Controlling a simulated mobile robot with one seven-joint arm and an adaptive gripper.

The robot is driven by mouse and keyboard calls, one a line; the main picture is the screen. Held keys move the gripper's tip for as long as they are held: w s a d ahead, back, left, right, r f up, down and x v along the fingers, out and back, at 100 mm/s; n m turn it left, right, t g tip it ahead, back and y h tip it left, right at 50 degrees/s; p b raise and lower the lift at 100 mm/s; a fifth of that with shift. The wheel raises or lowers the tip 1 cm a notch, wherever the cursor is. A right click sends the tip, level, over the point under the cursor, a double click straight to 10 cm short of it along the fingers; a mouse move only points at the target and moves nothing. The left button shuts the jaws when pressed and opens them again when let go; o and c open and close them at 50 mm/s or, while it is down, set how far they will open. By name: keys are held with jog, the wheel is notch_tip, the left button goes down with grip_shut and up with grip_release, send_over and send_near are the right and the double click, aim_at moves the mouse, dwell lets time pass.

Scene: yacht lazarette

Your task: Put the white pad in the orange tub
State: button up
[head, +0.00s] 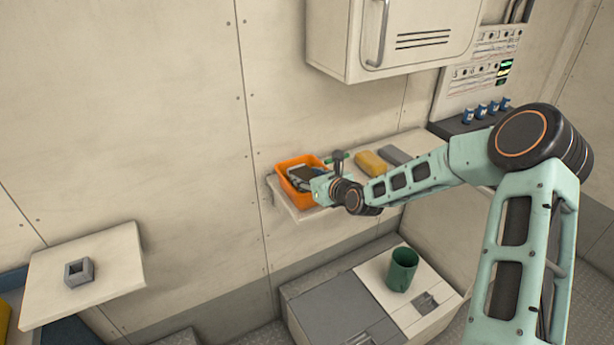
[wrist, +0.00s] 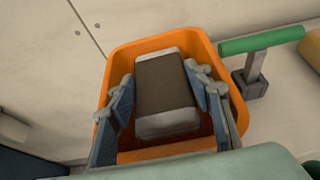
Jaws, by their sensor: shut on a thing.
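The white pad (wrist: 165,122) has white ends and a broad dark brown face. My gripper (wrist: 162,95) is shut on it, one finger along each side. The orange tub (wrist: 150,47) surrounds the pad and fingers in the wrist view. The pad is over or inside the tub's opening; I cannot tell whether it touches the bottom. In the head view the orange tub (head: 288,191) stands at the left end of a wall shelf, with my gripper (head: 309,179) at its right side, reaching over it. The pad's underside is hidden.
A green-handled tool (wrist: 250,43) with a dark base stands right of the tub. A yellow block (head: 371,163) and a grey block (head: 395,156) lie farther right on the shelf (head: 300,214). A green cup (head: 402,270) stands below. A wall cabinet (head: 400,45) hangs above.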

jog(key=shift+f+b, duration=0.55)
jog(key=shift+f, duration=0.05)
jog(key=o, duration=0.7)
jog(key=shift+s, duration=0.1)
jog(key=shift+f, duration=0.1)
jog(key=shift+r+p, duration=0.35)
jog(key=v, duration=1.2)
jog(key=shift+d+r, duration=0.1)
jog(key=shift+r, duration=0.25)
jog(key=shift+f, duration=0.1)
